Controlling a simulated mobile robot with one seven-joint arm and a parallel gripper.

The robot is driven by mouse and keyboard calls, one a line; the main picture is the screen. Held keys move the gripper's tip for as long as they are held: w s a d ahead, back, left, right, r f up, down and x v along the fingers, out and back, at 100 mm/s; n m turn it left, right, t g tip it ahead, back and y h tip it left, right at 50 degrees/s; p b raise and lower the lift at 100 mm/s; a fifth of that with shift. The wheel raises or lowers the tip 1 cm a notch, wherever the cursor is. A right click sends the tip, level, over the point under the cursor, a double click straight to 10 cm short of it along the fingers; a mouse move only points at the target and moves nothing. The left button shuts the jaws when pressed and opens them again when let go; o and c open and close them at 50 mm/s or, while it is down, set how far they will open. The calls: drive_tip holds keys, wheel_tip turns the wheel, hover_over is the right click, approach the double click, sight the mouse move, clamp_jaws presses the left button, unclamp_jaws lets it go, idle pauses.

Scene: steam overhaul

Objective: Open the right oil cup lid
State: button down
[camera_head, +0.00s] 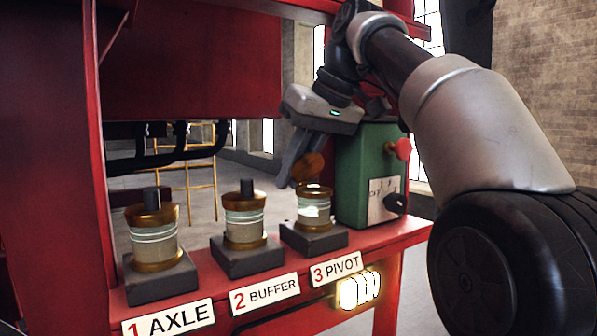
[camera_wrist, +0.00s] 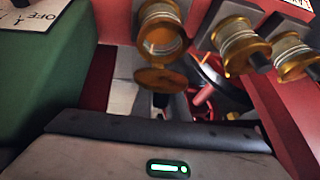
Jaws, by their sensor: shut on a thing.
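The right oil cup (camera_head: 314,209), above the "3 PIVOT" label, is a brass and glass cup on a dark block. Its round brass lid (camera_head: 309,167) stands raised and tilted above the rim, on the cup's back side. In the wrist view, the cup (camera_wrist: 160,32) shows its open mouth, with the lid (camera_wrist: 160,78) swung out beside it. My gripper (camera_head: 290,180) reaches down from above, its fingers right beside the lid. The fingers are shut on the lid, though the exact contact is partly hidden.
The axle cup (camera_head: 152,237) and buffer cup (camera_head: 244,218) stand to the left with dark knobs on top. A green box (camera_head: 362,175) with a red knob stands close to the right. A red frame surrounds the shelf.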

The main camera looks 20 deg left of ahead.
drive_tip(key=shift+h, duration=0.3)
idle(0.4)
drive_tip(key=c, duration=1.7)
unclamp_jaws()
